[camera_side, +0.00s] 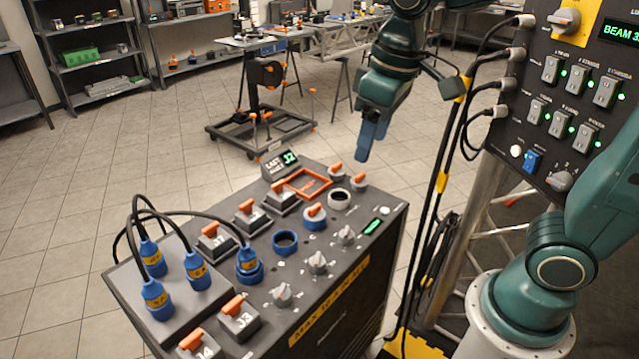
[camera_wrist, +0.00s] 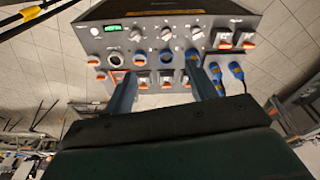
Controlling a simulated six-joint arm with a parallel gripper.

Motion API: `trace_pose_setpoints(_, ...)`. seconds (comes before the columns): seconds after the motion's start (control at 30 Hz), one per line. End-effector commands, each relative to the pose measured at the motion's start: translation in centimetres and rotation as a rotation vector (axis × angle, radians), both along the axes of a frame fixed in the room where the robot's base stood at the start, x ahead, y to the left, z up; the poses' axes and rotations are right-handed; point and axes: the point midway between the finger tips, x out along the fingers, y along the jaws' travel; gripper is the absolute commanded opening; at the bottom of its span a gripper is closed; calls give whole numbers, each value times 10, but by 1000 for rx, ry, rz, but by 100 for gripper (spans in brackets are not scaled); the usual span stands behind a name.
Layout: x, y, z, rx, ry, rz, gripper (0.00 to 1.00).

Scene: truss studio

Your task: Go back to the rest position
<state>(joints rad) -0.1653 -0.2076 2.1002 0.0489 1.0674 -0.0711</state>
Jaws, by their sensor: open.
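My gripper (camera_side: 371,142) hangs in the air above and behind the far right part of the control console (camera_side: 345,300) in the side view, its blue fingers pointing down. In the wrist view my gripper (camera_wrist: 162,88) shows two separated fingers with nothing held between them. The console appears beyond the fingers there, with knobs, sockets and orange-tipped switches on its top. The fingers overlap part of its switch row in that view. They appear clear of the console in the side view.
Blue plugs (camera_side: 155,297) with black cables stand on the console's left. A tall switch panel (camera_side: 545,100) with cables (camera_side: 455,120) is at the right. A wheeled stand (camera_side: 262,120), shelves (camera_side: 90,55) and a workbench (camera_side: 300,35) are behind. Open tiled floor lies left.

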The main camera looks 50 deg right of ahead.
Motion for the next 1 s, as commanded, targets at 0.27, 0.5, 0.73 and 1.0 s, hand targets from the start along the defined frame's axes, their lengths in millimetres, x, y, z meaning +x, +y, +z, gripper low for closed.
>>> trace_pose_setpoints(0.27, -47, -21, 5, 26, -120, -71, 57)
trace_pose_setpoints(0.5, -84, -34, 0, 44, -219, -133, 57)
trace_pose_setpoints(0.73, -107, -39, -9, 54, -289, -171, 57)
trace_pose_setpoints(1.0, -114, -41, -12, 58, -308, -185, 57)
